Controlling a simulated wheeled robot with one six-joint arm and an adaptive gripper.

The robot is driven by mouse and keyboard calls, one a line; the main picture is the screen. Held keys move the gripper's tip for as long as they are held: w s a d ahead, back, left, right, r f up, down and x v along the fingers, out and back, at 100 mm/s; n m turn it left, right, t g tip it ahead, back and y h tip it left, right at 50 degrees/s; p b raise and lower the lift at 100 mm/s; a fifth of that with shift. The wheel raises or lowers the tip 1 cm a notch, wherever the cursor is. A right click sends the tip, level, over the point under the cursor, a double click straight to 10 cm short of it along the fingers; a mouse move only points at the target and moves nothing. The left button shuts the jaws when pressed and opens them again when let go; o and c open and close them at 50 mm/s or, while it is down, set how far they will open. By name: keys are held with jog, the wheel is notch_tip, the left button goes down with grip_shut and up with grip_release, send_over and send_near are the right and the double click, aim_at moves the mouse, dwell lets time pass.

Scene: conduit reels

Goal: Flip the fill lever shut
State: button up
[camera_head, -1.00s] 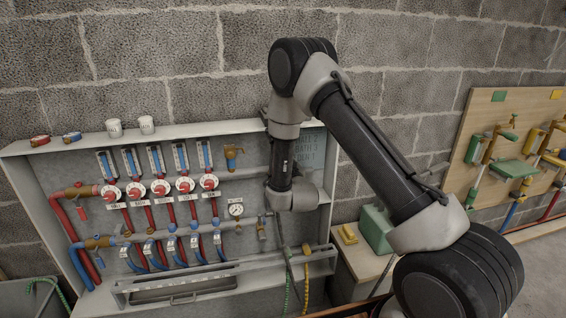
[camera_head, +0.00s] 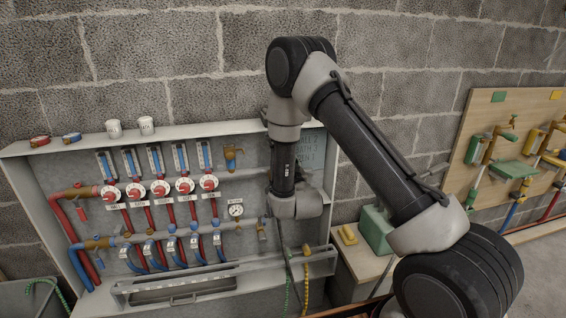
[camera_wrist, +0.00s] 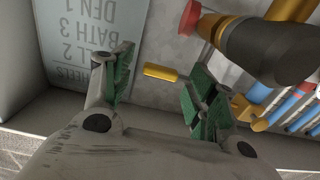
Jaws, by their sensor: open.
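A short yellow lever (camera_wrist: 161,73), which looks like the fill lever, shows between my fingers in the wrist view. It lies about level across the gap, its right end near the right finger; whether it touches a finger I cannot tell. My gripper (camera_wrist: 158,84) is open, with green pads on both fingers. A dark cylindrical fitting with a yellow ring and red end (camera_wrist: 262,45) is at the upper right. In the head view my arm hides the lever and my fingers; my wrist is at the right end of the manifold cabinet (camera_head: 215,128).
A lettered panel (camera_wrist: 95,35) stands close beside my left finger. A brass fitting (camera_wrist: 245,108) and blue-striped tubes (camera_wrist: 295,105) lie to the right. A pressure gauge (camera_head: 236,210) is left of my wrist. A green container (camera_head: 375,230) stands right of the cabinet.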

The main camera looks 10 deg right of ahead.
jog(key=s, duration=0.9)
jog(key=shift+s, duration=0.15)
